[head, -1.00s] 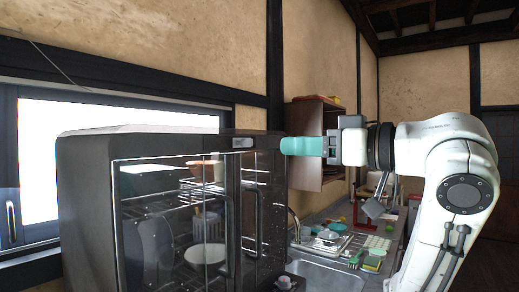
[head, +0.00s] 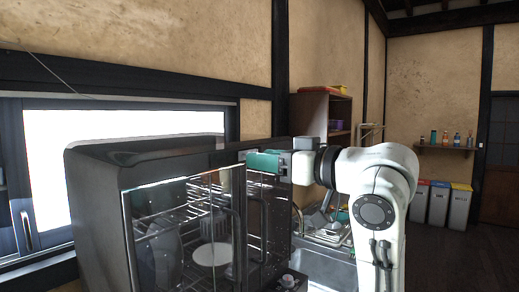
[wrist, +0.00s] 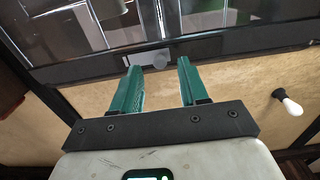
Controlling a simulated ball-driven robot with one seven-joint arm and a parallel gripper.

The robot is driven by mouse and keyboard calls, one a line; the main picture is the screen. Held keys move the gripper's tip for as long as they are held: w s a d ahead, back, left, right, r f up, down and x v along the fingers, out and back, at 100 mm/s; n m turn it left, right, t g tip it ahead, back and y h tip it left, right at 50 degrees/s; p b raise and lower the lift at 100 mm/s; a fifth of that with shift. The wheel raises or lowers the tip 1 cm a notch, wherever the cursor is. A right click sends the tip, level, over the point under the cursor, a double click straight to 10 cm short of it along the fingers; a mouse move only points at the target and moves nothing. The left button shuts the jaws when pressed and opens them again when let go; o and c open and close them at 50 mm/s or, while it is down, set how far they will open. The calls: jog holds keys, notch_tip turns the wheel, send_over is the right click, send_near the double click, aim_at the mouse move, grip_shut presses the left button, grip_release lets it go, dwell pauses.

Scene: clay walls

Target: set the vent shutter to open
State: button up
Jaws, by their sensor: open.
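The vent shutter (wrist: 143,60) shows in the wrist view as a small light grey plate with a round knob (wrist: 160,61), set in the dark front strip of the cabinet (head: 100,190). The knob sits toward the plate's right end in that view. My gripper (wrist: 158,68) is open, with its two teal fingers apart and the knob between their tips in the picture. Whether the fingers touch it cannot be told. In the head view my gripper (head: 254,161) is at the cabinet's upper front edge and hides the shutter.
The cabinet has glass doors with upright handles (head: 236,240) and holds dishes on racks. A sink (head: 325,268) and dish rack stand beyond it. Several bins (head: 438,205) stand at the far right by open floor.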

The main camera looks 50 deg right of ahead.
jog(key=shift+w, duration=1.1)
jog(key=shift+c, duration=0.4)
grip_shut()
